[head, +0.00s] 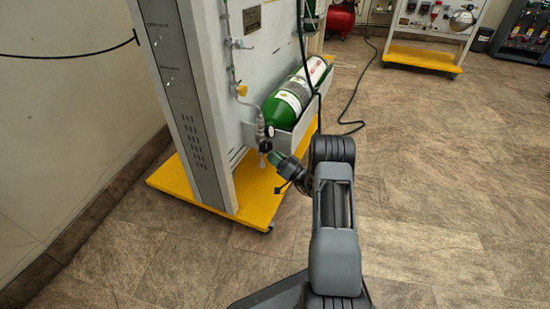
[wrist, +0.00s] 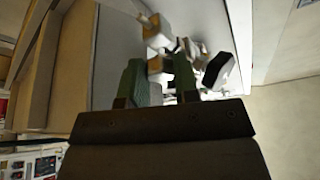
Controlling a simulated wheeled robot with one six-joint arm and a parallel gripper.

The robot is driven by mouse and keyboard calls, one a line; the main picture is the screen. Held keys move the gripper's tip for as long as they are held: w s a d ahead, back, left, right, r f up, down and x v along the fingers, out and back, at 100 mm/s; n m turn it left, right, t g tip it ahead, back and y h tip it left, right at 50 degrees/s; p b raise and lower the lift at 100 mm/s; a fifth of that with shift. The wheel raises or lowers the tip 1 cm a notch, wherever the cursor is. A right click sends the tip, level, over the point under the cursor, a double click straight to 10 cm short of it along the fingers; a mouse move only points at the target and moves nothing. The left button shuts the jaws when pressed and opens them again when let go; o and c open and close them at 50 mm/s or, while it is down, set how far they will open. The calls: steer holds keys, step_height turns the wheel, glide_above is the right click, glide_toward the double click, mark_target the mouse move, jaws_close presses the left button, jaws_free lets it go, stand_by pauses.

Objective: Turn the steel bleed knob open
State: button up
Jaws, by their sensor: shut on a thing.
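My gripper (head: 274,158) reaches to the lower fittings at the left end of the green cylinder (head: 290,103). In the wrist view its two green fingers (wrist: 157,72) stand on either side of a small pale metal piece, which looks like the steel bleed knob (wrist: 158,66). The fingers are shut on it and hide much of it. How far the knob is turned cannot be told. A dark fitting (wrist: 217,70) sits just right of the fingers in the wrist view.
The trainer panel (head: 205,90) stands on a yellow wheeled base (head: 255,205). A yellow-handled valve (head: 242,90) is on the tubing above the fittings. A dark hose (head: 318,110) hangs past the cylinder. The floor (head: 440,190) to the right is clear.

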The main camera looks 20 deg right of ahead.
steer(key=shift+n, duration=0.3)
steer(key=o, duration=0.9)
steer(key=shift+d, duration=0.1)
steer(key=p+v, duration=0.3)
steer(key=v, duration=1)
steer(key=shift+s+d+f, duration=0.2)
steer(key=shift+f, duration=0.1)
steer(key=shift+r+y, duration=0.1)
steer(key=shift+y, duration=0.3)
